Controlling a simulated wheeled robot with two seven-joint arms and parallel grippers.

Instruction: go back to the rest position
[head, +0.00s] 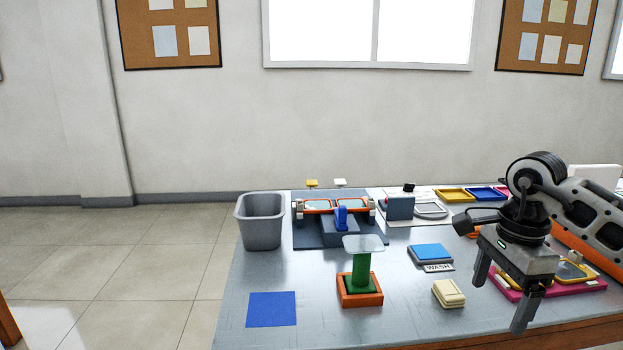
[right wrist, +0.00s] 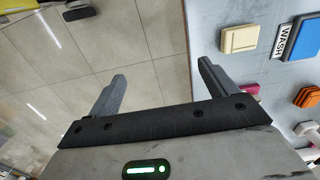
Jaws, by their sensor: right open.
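My right gripper (head: 502,300) is open and empty, held above the front right part of the table in the head view. Its two fingers stand well apart in the right wrist view (right wrist: 162,85), with floor and the table edge beyond them. My left gripper is not in view. An orange-rimmed eyeglass frame (head: 318,206) rests across a dark blue fixture (head: 310,238) at the back of the table. A blue part (head: 341,218) stands at its middle.
The table (head: 320,325) holds a grey bin (head: 260,222), a blue mat (head: 271,309), a green post (head: 361,270) in an orange base, a blue WASH pad (head: 431,253), and a cream block (head: 448,293). A pink tray (head: 555,290) lies behind my right gripper.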

